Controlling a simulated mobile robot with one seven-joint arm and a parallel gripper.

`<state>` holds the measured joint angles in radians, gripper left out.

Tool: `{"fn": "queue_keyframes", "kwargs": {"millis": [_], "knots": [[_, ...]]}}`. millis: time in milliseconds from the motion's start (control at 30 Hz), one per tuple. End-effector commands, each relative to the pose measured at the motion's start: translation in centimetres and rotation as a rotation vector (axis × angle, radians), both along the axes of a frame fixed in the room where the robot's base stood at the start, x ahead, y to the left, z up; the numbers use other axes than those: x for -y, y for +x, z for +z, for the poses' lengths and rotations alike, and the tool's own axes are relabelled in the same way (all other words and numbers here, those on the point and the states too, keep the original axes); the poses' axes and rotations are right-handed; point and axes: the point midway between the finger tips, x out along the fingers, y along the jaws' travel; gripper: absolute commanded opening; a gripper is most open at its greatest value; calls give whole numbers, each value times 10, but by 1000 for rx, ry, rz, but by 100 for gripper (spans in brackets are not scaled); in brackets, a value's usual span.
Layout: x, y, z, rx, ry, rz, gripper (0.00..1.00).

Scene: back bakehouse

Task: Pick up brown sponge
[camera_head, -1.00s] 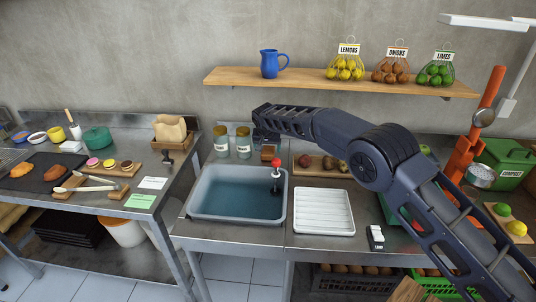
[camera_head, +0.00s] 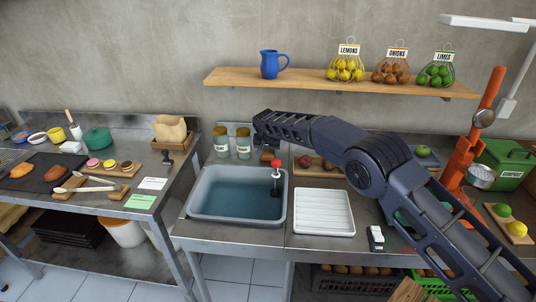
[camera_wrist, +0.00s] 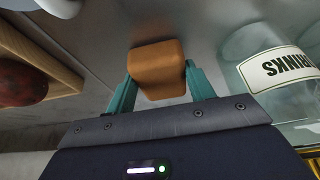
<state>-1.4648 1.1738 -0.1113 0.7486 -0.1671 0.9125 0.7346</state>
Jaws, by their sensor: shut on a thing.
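The brown sponge (camera_wrist: 157,69) is a small rounded orange-brown block in the middle of the wrist view. My gripper (camera_wrist: 159,82) has its two teal fingers on either side of it, shut on the sponge. In the head view the sponge (camera_head: 267,157) shows small behind the sink, under the end of my arm, and is partly hidden by it. It is at the counter's back; I cannot tell if it is clear of the surface.
Labelled jars (camera_head: 243,145) stand close left of the sponge; one jar (camera_wrist: 280,72) is near my right finger in the wrist view. A wooden board (camera_head: 318,171) with round produce lies right. The sink (camera_head: 196,206) with a red-topped tap (camera_head: 276,166) and white rack (camera_head: 323,214) are in front.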

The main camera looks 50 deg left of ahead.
Motion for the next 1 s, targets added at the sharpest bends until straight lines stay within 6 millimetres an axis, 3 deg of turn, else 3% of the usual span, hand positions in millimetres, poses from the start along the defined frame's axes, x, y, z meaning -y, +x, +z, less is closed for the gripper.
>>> {"fn": "queue_keyframes", "kwargs": {"millis": [233,700,1000], "knots": [[0,0,16,0,2,-1,32],[0,0,92,0,1,0,32],[0,0,100,-1,-1,0,32]]}}
